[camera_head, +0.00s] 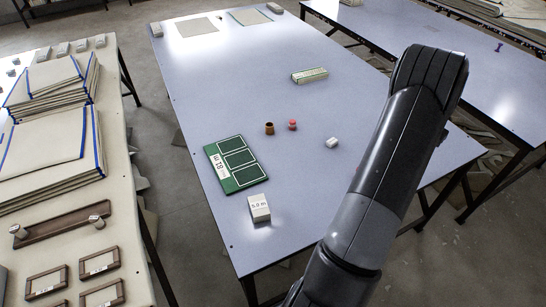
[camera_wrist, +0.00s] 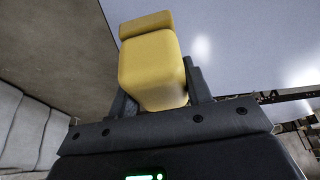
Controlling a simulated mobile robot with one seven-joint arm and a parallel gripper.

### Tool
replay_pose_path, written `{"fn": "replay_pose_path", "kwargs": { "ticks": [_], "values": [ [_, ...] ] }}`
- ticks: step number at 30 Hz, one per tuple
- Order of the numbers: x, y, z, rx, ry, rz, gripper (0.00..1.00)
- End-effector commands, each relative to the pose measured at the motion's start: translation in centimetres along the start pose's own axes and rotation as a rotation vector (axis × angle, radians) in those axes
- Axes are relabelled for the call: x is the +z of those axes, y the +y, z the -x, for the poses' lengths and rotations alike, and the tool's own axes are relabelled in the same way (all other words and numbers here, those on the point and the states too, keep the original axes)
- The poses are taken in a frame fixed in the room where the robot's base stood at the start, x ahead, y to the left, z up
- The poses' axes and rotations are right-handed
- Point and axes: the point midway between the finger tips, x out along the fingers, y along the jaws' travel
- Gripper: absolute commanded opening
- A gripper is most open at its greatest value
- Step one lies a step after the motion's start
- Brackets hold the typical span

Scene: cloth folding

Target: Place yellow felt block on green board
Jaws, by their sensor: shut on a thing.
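The yellow felt block (camera_wrist: 152,62) is held between the fingers of my gripper (camera_wrist: 155,95) in the wrist view. It fills the space between the two dark fingers, and its far end sticks out past them. The green board (camera_head: 234,164) lies flat on the blue-grey table in the head view, with several white-outlined rectangles and a white label at its left. In the head view my arm rises at the right, and neither the gripper nor the yellow block shows there. The board is not recognisable in the wrist view.
A white labelled block (camera_head: 259,208) stands just below the board on the table (camera_head: 230,90). A brown cup-like piece (camera_head: 269,128), a red piece (camera_head: 292,125) and a small white block (camera_head: 332,143) stand to its right. A pale bundle (camera_head: 309,75) lies farther back.

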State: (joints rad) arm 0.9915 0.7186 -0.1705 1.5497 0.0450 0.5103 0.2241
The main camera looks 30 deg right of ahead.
Motion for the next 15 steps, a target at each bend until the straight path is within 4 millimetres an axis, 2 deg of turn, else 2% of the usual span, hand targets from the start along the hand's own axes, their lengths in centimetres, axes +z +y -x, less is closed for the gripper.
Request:
{"fn": "replay_pose_path", "kwargs": {
  "ticks": [1,6,11,15],
  "values": [
    [1.1,-2.7,0.5,-0.025,-0.004,0.052,0.23],
    [5.3,-10.9,2.2,-0.107,-0.015,0.240,0.23],
    [10.2,-17.9,4.3,-0.182,-0.020,0.421,0.23],
    [15.1,-23.5,6.4,-0.249,-0.021,0.585,0.23]
  ]
}}
